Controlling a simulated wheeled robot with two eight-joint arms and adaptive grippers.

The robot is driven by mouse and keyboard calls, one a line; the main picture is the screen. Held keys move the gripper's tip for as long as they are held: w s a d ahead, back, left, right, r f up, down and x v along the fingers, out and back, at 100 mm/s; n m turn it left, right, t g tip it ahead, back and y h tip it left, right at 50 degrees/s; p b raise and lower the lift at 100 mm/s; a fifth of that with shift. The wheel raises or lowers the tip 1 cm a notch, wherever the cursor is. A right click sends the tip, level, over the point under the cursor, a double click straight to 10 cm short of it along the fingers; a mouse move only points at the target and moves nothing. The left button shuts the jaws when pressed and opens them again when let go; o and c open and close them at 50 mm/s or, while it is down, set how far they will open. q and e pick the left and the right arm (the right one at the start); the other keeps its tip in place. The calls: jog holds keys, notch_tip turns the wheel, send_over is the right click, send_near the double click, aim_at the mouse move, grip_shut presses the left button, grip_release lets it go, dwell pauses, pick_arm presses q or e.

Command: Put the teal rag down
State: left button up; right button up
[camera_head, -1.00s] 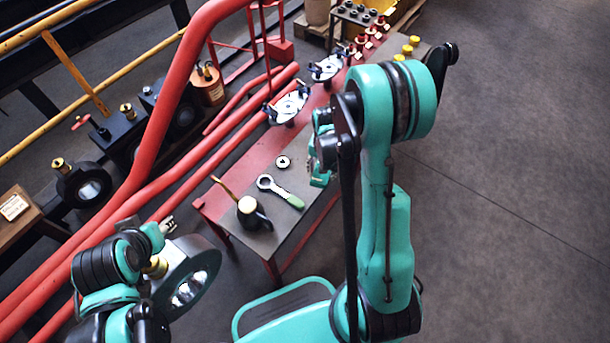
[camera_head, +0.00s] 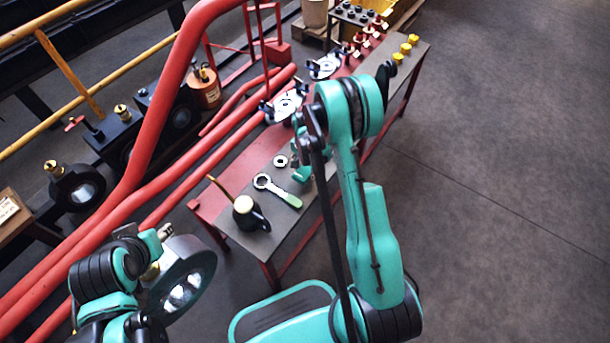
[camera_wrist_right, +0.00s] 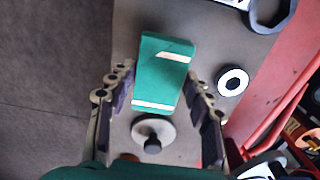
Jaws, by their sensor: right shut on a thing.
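The teal rag (camera_wrist_right: 165,72), with white stripes, shows in the right wrist view between the fingers of my right gripper (camera_wrist_right: 160,82). The gripper is shut on it, over the grey bench top. In the head view, my right gripper (camera_head: 303,165) is partly hidden by its own arm, above the bench near the ring and spanner; I cannot make out the rag there. I cannot tell whether the rag touches the bench. My left gripper (camera_head: 160,238) is beside a black round housing at lower left; its fingers are unclear.
The grey bench (camera_head: 235,238) holds an oil can (camera_head: 246,213), a green-handled spanner (camera_head: 277,190), a ring (camera_head: 280,161) and white fixtures (camera_head: 285,105). A disc with a black knob (camera_wrist_right: 153,134) lies near the rag. Red pipes (camera_head: 165,205) run alongside. Floor at right is clear.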

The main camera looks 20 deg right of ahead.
aim_at(305, 170)
notch_tip(305, 170, down, 4)
jog(key=shift+r+b, duration=0.2)
jog(key=shift+b, duration=0.55)
jog(key=shift+r, duration=0.15)
jog(key=o, duration=1.2)
